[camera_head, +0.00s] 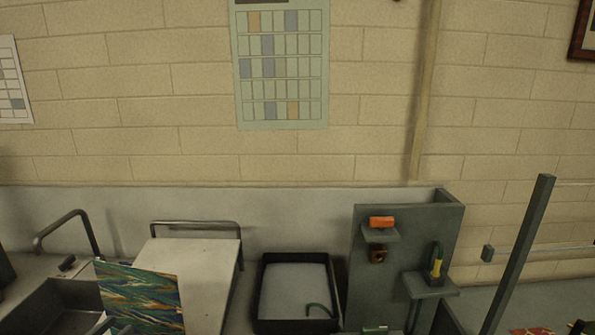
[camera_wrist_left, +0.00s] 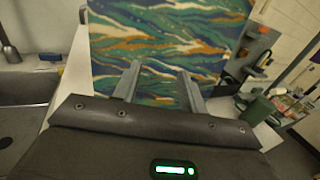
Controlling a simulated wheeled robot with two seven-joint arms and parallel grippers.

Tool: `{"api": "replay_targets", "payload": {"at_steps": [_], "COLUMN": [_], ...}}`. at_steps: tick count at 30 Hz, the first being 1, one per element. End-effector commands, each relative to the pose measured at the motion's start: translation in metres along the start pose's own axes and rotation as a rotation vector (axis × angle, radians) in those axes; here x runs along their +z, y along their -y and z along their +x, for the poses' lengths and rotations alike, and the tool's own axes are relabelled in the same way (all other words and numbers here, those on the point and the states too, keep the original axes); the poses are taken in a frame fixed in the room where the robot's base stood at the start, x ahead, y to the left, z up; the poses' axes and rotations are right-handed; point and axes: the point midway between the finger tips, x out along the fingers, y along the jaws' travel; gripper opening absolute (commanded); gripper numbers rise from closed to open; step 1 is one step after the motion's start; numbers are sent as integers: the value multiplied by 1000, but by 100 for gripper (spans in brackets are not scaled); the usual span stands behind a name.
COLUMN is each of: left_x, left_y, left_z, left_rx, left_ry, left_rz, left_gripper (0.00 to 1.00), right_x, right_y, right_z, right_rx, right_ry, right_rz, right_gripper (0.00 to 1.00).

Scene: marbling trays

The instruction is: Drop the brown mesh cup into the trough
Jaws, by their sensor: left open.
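A small brown cup (camera_head: 377,255) sits on the grey upright stand, below a small shelf with an orange block. Its mesh is too small to make out. A black-rimmed rectangular tray (camera_head: 262,296) with a pale inside, which may be the trough, stands left of the stand; a dark green hooked piece lies in it. My left gripper (camera_head: 111,326) only just shows at the bottom left of the head view, far left of the cup. In the left wrist view my left gripper (camera_wrist_left: 158,72) is open, its fingers apart before a marbled sheet. My right gripper is not seen.
The marbled sheet (camera_head: 141,296) stands in front of a pale board (camera_head: 205,262). A sink (camera_head: 42,308) with a bent tap (camera_head: 68,218) is at the left. The grey stand (camera_head: 408,222) also holds a yellow-and-green item (camera_head: 437,262). A grey post (camera_head: 517,255) rises at the right.

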Motion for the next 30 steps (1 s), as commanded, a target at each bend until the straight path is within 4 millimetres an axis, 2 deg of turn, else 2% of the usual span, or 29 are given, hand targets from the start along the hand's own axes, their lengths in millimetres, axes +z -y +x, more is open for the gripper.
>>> {"api": "replay_targets", "payload": {"at_steps": [1, 6, 15, 21, 30], "left_x": [-6, -5, -2, 0, 0], "left_y": [1, 1, 0, 0, 0], "left_z": [-10, -40, -76, -84, -85], "left_rx": [-1, -2, 0, 0, 0], "left_ry": [-4, -4, -1, 1, 1], "left_rz": [2, 1, 0, 0, 0], "left_gripper": [42, 42, 42, 42, 42], "right_x": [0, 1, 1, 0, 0], "right_y": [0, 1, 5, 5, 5], "right_z": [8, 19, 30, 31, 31], "right_rx": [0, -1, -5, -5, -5], "right_ry": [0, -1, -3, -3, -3], "right_rz": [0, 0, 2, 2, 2], "right_gripper": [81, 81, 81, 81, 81]}}
